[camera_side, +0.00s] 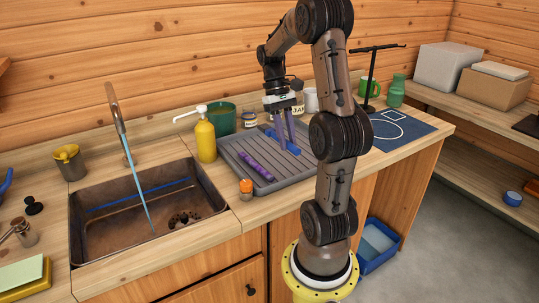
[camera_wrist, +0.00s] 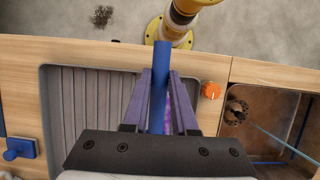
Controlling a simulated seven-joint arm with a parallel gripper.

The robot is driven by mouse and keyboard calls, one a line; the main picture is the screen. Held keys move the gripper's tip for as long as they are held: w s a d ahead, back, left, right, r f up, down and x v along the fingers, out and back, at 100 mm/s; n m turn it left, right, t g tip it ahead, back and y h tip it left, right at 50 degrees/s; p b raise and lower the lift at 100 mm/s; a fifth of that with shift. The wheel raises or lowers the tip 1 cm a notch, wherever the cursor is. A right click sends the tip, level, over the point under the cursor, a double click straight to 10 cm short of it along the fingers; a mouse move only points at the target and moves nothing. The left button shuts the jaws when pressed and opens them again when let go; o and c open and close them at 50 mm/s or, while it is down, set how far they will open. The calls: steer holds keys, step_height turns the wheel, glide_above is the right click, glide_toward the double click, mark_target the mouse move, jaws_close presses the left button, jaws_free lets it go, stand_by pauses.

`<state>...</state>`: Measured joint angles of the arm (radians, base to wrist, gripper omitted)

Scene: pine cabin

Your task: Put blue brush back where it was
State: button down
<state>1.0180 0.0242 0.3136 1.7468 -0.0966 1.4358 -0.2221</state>
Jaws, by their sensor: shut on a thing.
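The blue brush (camera_side: 287,147) is between the fingers of my gripper (camera_side: 285,138), low over the grey ribbed drying tray (camera_side: 238,148). In the wrist view its long straight blue handle (camera_wrist: 160,85) runs between the fingertips of my gripper (camera_wrist: 161,74) and points away toward the counter's front edge. My gripper is shut on it. A purple brush (camera_side: 257,165) lies on the tray to the left of the fingers. A strip of purple shows past the blue handle in the wrist view (camera_wrist: 168,112). I cannot tell whether the blue brush touches the tray.
An orange-capped jar (camera_side: 246,189) stands at the tray's front left. A yellow soap bottle (camera_side: 205,138) and green pot (camera_side: 223,118) stand behind it. The sink (camera_side: 150,210) is at left. A blue mat (camera_side: 400,128) with white outlines lies right.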

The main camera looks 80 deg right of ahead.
steer(key=shift+s+d, duration=0.15)
steer(key=shift+d, duration=0.15)
steer(key=w+d+f, duration=0.4)
steer(key=d, duration=0.3)
glide_above(278, 162)
steer(key=f, duration=0.5)
steer(key=shift+w+d+f, duration=0.2)
steer(key=shift+w+d, duration=0.2)
steer(key=shift+w+d+f, duration=0.1)
steer(key=shift+d+f, duration=0.05)
steer(key=shift+f, duration=1.65)
